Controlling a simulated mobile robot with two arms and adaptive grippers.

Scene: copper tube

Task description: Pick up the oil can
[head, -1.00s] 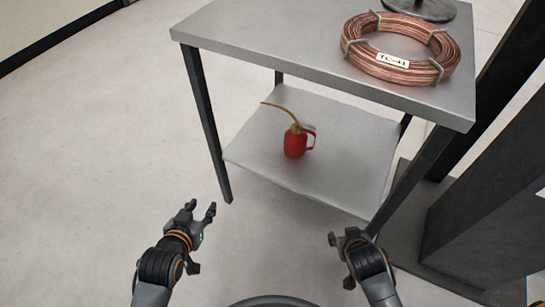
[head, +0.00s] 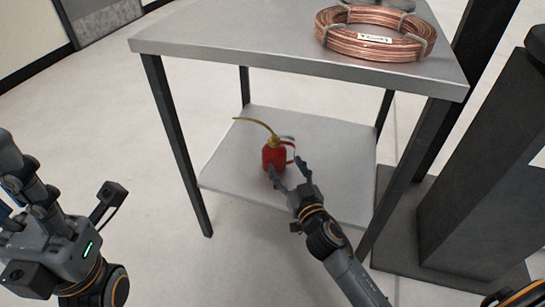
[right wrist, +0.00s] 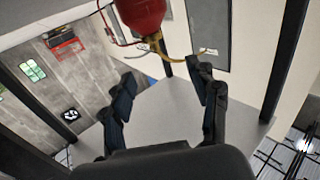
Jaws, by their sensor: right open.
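The red oil can (head: 268,155) stands upright on the lower shelf (head: 325,138), with a thin yellow spout rising to the left and a red handle on its right. My right gripper (head: 287,170) is open and empty in front of the can. One finger overlaps the can's lower front, the other is right of the handle. In the right wrist view the can (right wrist: 141,14) is at the top edge, partly cut off, beyond the open fingers (right wrist: 162,80). My left gripper (head: 12,185) is at the left edge, partly out of frame; its opening is unclear.
The grey table top (head: 220,48) overhangs the shelf and carries a copper tube coil (head: 375,40) with a label. A table leg (head: 182,150) stands left of the shelf. A dark column (head: 480,160) stands at the right. The floor (head: 110,120) at left is clear.

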